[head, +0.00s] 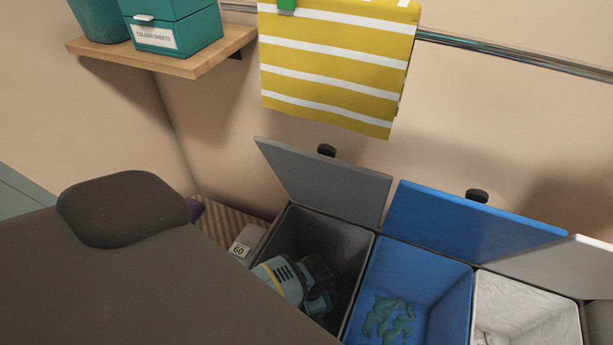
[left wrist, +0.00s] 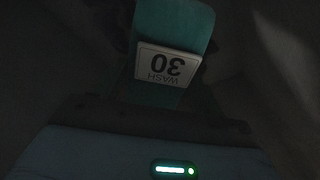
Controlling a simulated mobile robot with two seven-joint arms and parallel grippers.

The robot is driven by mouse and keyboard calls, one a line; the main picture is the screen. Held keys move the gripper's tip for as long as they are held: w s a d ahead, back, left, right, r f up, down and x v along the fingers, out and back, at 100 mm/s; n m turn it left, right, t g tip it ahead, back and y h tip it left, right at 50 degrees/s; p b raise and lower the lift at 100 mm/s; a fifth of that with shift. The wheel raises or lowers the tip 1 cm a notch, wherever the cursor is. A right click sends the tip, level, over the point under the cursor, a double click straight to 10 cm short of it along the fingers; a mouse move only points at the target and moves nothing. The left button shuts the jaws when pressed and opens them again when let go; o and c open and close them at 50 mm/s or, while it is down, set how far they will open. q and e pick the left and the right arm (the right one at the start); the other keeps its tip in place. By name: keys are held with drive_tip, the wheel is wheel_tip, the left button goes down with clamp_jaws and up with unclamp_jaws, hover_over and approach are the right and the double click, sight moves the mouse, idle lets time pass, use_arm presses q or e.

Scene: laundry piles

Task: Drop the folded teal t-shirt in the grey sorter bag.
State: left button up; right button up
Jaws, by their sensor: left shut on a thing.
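The grey sorter bag (head: 340,240) stands open, with its grey lid (head: 330,180) raised behind it. My left gripper (head: 318,283) is down inside this bag, below the rim, and is shut on the folded teal t-shirt (head: 320,304). Only a small teal part of the shirt shows in the head view. In the dark left wrist view the teal shirt (left wrist: 180,25) runs up from the gripper and carries a white WASH 30 tag (left wrist: 165,64). Whether the shirt touches the bag's floor cannot be told. My right gripper is in neither view.
A blue bag (head: 440,290) holding a crumpled teal cloth (head: 388,318) and a white bag (head: 535,300) adjoin the grey one on the right. A yellow striped towel (head: 335,70) hangs behind. A shelf (head: 175,65) with teal boxes is at upper left.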

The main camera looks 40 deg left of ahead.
use_arm(q)
wheel_tip(320, 180, down, 3)
drive_tip(key=shift+s+r+b, duration=0.1)
drive_tip(key=shift+s+b, duration=0.05)
drive_tip(key=shift+b, duration=0.45)
drive_tip(key=shift+f, duration=0.4)
drive_tip(key=shift+r, duration=0.1)
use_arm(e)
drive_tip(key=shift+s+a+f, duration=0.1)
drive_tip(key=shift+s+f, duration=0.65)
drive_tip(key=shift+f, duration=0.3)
use_arm(q)
drive_tip(key=shift+f+b, duration=0.35)
drive_tip(key=shift+f, duration=0.1)
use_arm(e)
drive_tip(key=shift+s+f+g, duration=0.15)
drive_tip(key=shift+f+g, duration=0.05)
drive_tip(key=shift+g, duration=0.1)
use_arm(q)
drive_tip(key=shift+f, duration=0.15)
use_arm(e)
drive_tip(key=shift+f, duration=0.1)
